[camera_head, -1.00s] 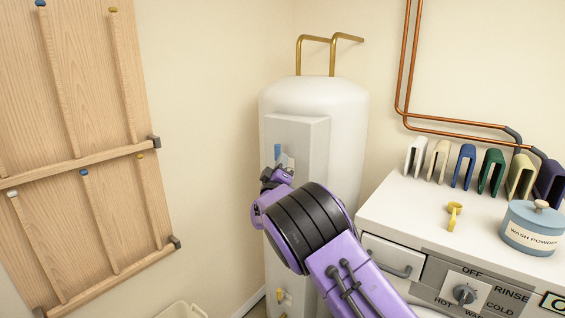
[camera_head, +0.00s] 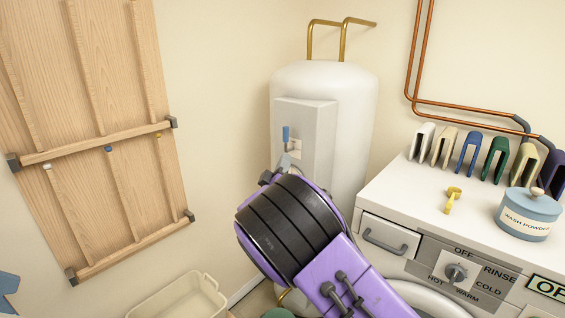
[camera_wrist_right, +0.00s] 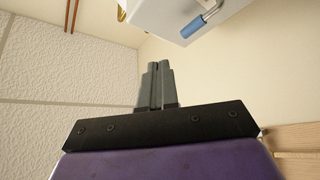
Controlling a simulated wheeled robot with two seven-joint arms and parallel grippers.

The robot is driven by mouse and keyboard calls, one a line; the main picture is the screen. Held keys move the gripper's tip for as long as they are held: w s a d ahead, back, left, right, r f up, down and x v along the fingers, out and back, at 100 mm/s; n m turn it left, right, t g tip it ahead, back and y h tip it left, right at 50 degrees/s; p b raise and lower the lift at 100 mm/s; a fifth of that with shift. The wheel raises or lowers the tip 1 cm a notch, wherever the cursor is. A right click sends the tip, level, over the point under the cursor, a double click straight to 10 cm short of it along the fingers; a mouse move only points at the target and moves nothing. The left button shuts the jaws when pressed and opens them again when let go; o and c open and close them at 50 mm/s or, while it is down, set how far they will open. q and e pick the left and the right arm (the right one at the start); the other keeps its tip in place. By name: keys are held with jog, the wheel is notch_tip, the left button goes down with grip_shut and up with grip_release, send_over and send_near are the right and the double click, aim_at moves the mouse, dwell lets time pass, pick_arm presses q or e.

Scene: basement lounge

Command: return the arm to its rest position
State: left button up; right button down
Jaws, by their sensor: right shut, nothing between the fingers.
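My right arm, purple with black bands, reaches in from the lower right in the head view. Its gripper (camera_head: 268,178) is mostly hidden behind the wrist, in front of the white water heater (camera_head: 325,95). In the right wrist view the two grey fingers (camera_wrist_right: 157,88) are together, with nothing between them. A lever with a blue handle (camera_head: 286,134) is on the heater's front box (camera_head: 305,115) and points up. The blue handle also shows in the right wrist view (camera_wrist_right: 194,27), apart from the fingers. My left gripper is out of view.
A white washing machine (camera_head: 385,205) stands at the right. On it are several coloured clips (camera_head: 469,150), a yellow piece (camera_head: 452,200) and a blue wash powder jar (camera_head: 528,215). A wooden rack (camera_head: 100,110) hangs at the left. A beige basket (camera_head: 180,298) is below.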

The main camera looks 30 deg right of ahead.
jog(key=s+a+f+m+g+y+b, duration=0.1)
jog(key=s+f+m+y, duration=0.3)
jog(key=f, duration=0.8)
jog(key=s+f+g+y+b, duration=0.1)
jog(key=s+f+g+y, duration=0.15)
jog(key=s+f, duration=0.65)
jog(key=s+a+f+m+g+y+b, duration=0.1)
jog(key=s+f+m+y, duration=0.15)
jog(key=f, duration=1.15)
jog(key=s+a+f+g+y+b, duration=0.1)
jog(key=s+a+f+g, duration=0.1)
jog(key=s+f, duration=0.4)
jog(key=s+a+f+g+y+b, duration=0.1)
jog(key=s+f, duration=0.4)
jog(key=s, duration=0.8)
jog(key=s+a+f+m+g+y+b, duration=0.1)
jog(key=s+a+f+g+y+b, duration=0.1)
jog(key=s+f, duration=0.4)
jog(key=s+a+g, duration=0.1)
jog(key=s+g, duration=0.1)
jog(key=s, duration=0.1)
jog(key=shift+s+a+f+g, duration=0.25)
jog(key=shift+s+f+g, duration=0.05)
jog(key=shift+s+g, duration=0.1)
